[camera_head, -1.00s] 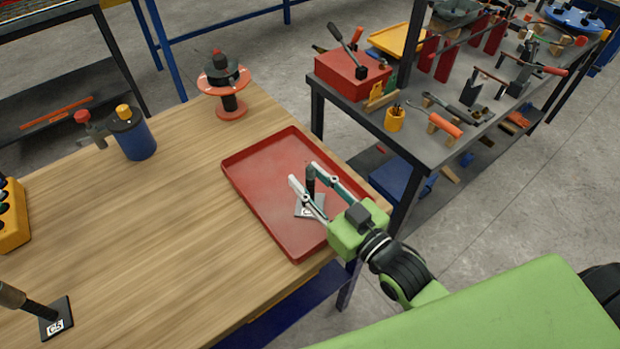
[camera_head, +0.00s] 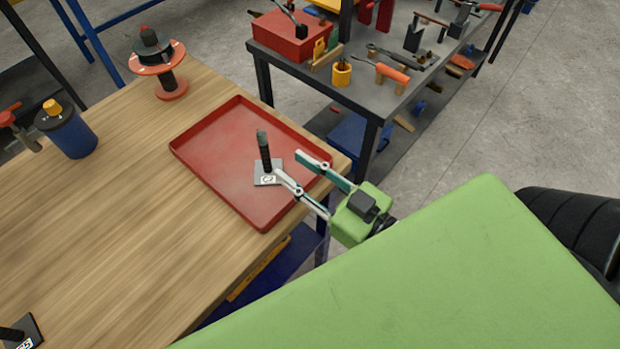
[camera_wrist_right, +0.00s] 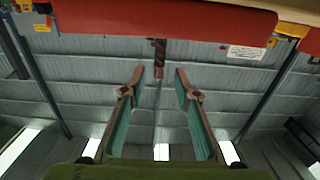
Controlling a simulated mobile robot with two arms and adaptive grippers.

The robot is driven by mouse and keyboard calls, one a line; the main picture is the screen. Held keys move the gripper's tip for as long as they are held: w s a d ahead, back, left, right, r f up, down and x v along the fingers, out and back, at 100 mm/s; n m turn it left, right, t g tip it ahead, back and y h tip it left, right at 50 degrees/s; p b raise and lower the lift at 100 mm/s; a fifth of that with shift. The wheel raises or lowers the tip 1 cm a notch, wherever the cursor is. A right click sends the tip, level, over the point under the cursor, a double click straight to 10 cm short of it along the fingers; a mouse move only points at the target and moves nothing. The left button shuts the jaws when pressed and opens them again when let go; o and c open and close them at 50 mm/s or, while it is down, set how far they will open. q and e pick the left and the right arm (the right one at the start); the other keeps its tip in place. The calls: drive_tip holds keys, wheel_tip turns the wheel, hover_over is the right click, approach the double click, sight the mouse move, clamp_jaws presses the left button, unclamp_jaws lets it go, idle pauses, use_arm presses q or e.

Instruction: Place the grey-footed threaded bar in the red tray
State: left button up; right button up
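The grey-footed threaded bar (camera_head: 266,153) stands upright on its square grey foot, which has a white label, inside the red tray (camera_head: 212,147). My right gripper (camera_head: 288,165) is open and empty, just to the right of the bar, with its fingers pointing at it. My left gripper is not in view.
The tray lies on a wooden table (camera_head: 120,215). A dark-footed bar (camera_head: 22,332) stands at the lower left, partly cut off. A blue canister (camera_head: 66,134) and a red spool (camera_head: 160,72) stand at the back. A cluttered grey bench (camera_head: 375,95) is behind the tray.

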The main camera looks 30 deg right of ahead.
drive_tip(key=shift+v, duration=1.45)
